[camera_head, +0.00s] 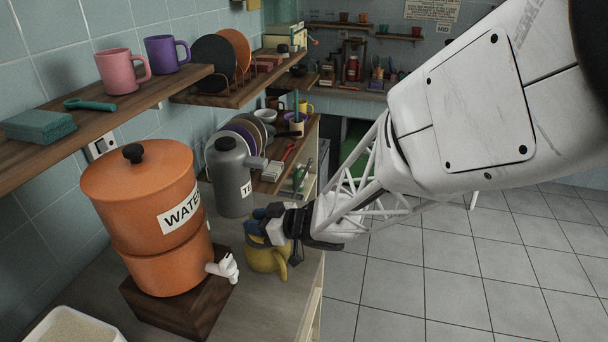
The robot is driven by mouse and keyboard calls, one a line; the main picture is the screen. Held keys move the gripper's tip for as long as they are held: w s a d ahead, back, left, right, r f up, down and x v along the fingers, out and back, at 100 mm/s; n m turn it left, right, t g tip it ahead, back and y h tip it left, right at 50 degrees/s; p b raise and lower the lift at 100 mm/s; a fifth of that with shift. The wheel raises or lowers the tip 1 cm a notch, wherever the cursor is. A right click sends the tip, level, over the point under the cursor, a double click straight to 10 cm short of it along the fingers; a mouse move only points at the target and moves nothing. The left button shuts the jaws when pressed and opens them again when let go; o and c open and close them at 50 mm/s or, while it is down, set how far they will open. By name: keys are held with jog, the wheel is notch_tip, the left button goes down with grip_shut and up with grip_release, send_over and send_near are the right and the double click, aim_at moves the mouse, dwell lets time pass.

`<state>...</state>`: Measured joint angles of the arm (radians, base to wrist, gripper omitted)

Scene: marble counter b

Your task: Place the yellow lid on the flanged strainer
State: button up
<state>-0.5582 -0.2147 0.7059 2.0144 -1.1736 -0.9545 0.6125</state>
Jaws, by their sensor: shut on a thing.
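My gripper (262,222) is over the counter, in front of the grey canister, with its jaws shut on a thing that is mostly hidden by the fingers. A yellow jug-like vessel with a side handle (268,261) stands on the counter right under the jaws. The gripper covers its top, so I cannot tell whether the held thing touches it. I cannot make out the yellow lid as a separate piece. I cannot pick out the flanged strainer either; it may be hidden at the vessel's mouth.
An orange water dispenser (140,215) with a white tap (222,267) stands on a wooden block (178,312) to the left. A grey canister (229,178) is behind the gripper. A white tub (75,328) is at the near left. The counter's right edge is close by.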

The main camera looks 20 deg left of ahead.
jog(key=shift+f, duration=0.15)
jog(key=o, duration=0.9)
jog(key=shift+o, duration=0.2)
jog(key=v, duration=1.2)
dwell(0.4)
